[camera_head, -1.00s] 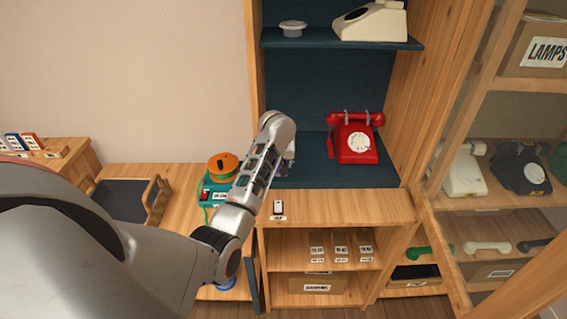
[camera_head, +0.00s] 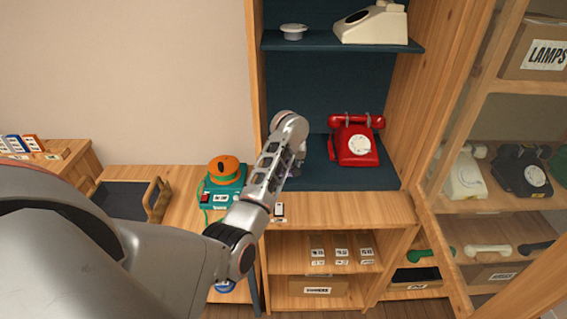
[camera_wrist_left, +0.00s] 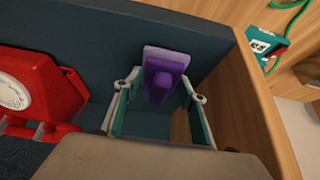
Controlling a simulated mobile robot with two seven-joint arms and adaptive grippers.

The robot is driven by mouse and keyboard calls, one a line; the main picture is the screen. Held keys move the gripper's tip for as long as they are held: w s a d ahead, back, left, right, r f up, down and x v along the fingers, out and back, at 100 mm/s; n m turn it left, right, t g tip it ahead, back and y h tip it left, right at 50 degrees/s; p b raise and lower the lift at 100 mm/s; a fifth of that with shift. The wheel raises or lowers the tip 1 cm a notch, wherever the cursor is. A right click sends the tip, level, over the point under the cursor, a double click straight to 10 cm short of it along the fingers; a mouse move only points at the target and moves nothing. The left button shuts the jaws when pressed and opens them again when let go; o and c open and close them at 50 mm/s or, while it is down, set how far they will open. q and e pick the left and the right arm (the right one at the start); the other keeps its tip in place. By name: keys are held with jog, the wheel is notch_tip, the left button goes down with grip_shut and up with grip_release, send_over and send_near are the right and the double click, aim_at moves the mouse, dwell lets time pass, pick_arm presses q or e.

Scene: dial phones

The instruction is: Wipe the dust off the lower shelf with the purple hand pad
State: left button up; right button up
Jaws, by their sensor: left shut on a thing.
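The lower shelf (camera_head: 319,176) is a dark blue board in the open wooden cabinet. The purple hand pad (camera_wrist_left: 165,73), a flat block with a rounded knob, shows in the left wrist view over the shelf, close to the wooden side wall. My left gripper (camera_wrist_left: 160,92) is shut on it, with one finger on each side. In the head view my forearm and wrist hide most of the gripper and pad. I cannot tell whether the pad touches the shelf. No dust can be made out. My right gripper is in neither view.
A red dial phone (camera_head: 357,146) stands on the lower shelf, right of my gripper in the head view. The upper shelf (camera_head: 330,43) carries a cream phone body (camera_head: 372,25) and a small pale dish (camera_head: 293,32). A teal and orange phone (camera_head: 222,188) stands outside, left of the cabinet.

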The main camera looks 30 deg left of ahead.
pick_arm(q)
jog(key=shift+w+d+r, duration=0.1)
jog(key=shift+w+d, duration=0.55)
jog(key=shift+d, duration=0.4)
jog(key=shift+w+d+r, duration=0.1)
jog(key=shift+w+d, duration=0.5)
jog(key=shift+d, duration=0.5)
jog(key=shift+w+d+r, duration=0.1)
jog(key=shift+w+d, duration=0.55)
jog(key=shift+d, duration=0.4)
jog(key=shift+s+a+r, duration=0.1)
jog(key=shift+s+a, duration=0.4)
jog(key=shift+a, duration=0.35)
jog(key=shift+s+a, duration=0.5)
jog(key=shift+a, duration=0.3)
jog(key=shift+a, duration=0.1)
